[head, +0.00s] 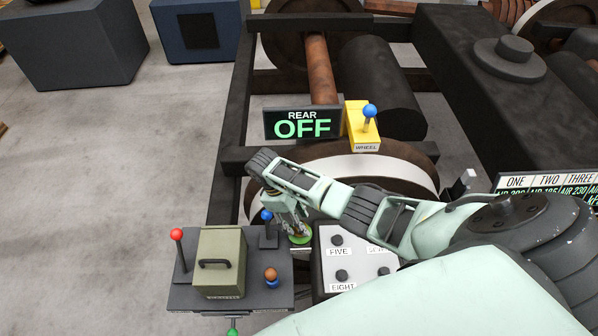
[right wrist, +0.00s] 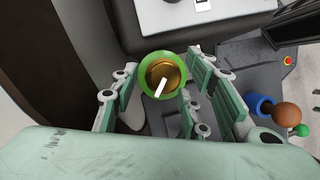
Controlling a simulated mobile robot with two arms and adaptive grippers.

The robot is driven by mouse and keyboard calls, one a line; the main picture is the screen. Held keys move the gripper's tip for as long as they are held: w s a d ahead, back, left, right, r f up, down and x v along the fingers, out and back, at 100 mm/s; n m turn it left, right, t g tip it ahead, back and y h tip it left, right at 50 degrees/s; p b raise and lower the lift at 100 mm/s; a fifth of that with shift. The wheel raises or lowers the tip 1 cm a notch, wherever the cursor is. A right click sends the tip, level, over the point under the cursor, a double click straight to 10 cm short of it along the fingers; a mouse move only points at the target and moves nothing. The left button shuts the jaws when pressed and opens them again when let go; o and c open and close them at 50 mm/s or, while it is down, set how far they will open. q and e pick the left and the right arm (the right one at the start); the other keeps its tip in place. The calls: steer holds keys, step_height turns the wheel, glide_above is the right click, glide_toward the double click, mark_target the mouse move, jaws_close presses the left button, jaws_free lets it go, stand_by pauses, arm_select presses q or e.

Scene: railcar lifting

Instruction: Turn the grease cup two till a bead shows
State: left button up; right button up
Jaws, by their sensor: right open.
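A round grease cup (right wrist: 165,72) has a green rim, a brass-coloured middle and a white mark on it. In the right wrist view it lies between the fingers of my right gripper (right wrist: 160,82), which is open, with floor and table showing around the cup. In the head view the green rim (head: 301,239) shows just under my right gripper (head: 294,227), partly covered by it. I cannot read a number on this cup, and no bead can be made out. My left gripper is not in view.
Left of the cup stands a dark stand (head: 184,297) with an olive box (head: 220,262), a red-knobbed lever (head: 177,236) and a blue-knobbed lever (head: 266,216). A white panel (head: 330,262) with labelled knobs is to the right. A REAR OFF sign (head: 302,123) and yellow WHEEL lever box (head: 358,128) stand behind.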

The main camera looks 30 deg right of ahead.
step_height(320, 180, up, 8)
steer(key=shift+d+r, duration=0.15)
steer(key=shift+r, duration=0.05)
steer(key=shift+f, duration=0.1)
stand_by(0.6)
